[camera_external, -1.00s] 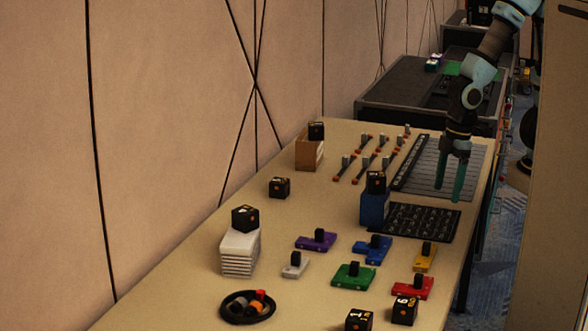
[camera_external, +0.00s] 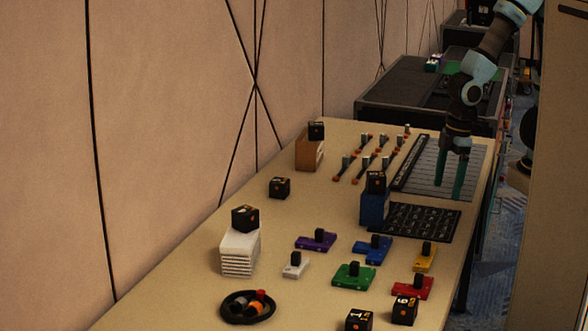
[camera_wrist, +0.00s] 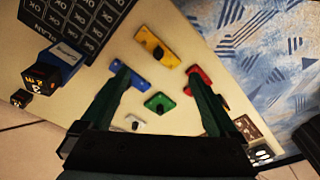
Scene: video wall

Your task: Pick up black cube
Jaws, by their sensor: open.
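Several black cubes with orange and white marks are in the external view. One (camera_external: 376,181) stands on a blue box (camera_external: 374,207), one (camera_external: 316,131) on a brown box (camera_external: 309,153) and one (camera_external: 245,218) on a white stack (camera_external: 239,254). Another (camera_external: 279,187) sits directly on the table, and two (camera_external: 359,320) (camera_external: 405,311) stand at the near edge. My gripper (camera_external: 450,188) is open and empty over the grey panel, right of and beyond the blue box. In the wrist view my green fingers (camera_wrist: 160,78) are apart; a black cube (camera_wrist: 42,77) on the blue box (camera_wrist: 68,57) lies left of them.
Coloured blocks with black knobs, including a green one (camera_external: 352,277) and a red one (camera_external: 412,288), spread over the near table. A black keypad mat (camera_external: 420,222) lies beside the blue box. Upright levers (camera_external: 365,160) stand farther back. A round black tray (camera_external: 233,316) is near left.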

